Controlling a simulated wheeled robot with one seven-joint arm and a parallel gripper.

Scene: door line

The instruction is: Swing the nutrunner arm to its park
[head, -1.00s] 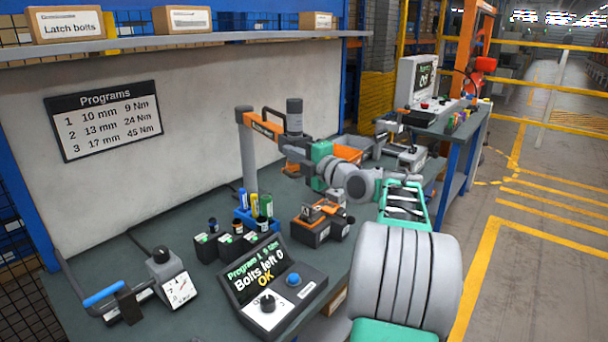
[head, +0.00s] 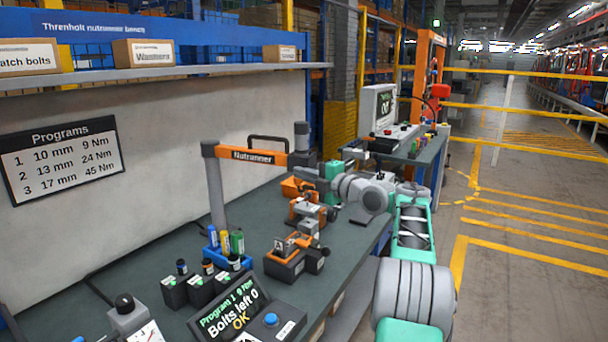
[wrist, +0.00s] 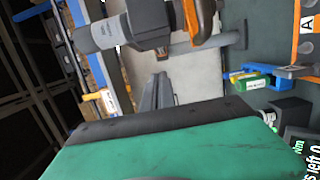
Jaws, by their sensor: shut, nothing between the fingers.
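The nutrunner arm (head: 252,155) is an orange beam on a grey post at the back of the bench. A grey upright cylinder, the nutrunner (head: 301,138), is at its right end; in the wrist view this nutrunner (wrist: 105,35) crosses the upper left, with an orange part beside it. My gripper (head: 320,172) is right beside that end, its teal hand clear but its fingers mostly hidden in the head view. In the wrist view my gripper's dark fingers (wrist: 160,82) are together and empty, close to the nutrunner; contact cannot be told. No park mark can be made out.
On the bench are a console (head: 240,313) reading "Bolts left 0 OK", a blue rack of bottles (head: 225,258), dark boxes (head: 200,288) and an orange-and-grey fixture (head: 285,262). A second orange-and-grey fixture (head: 306,210) stands behind. The aisle at right is open.

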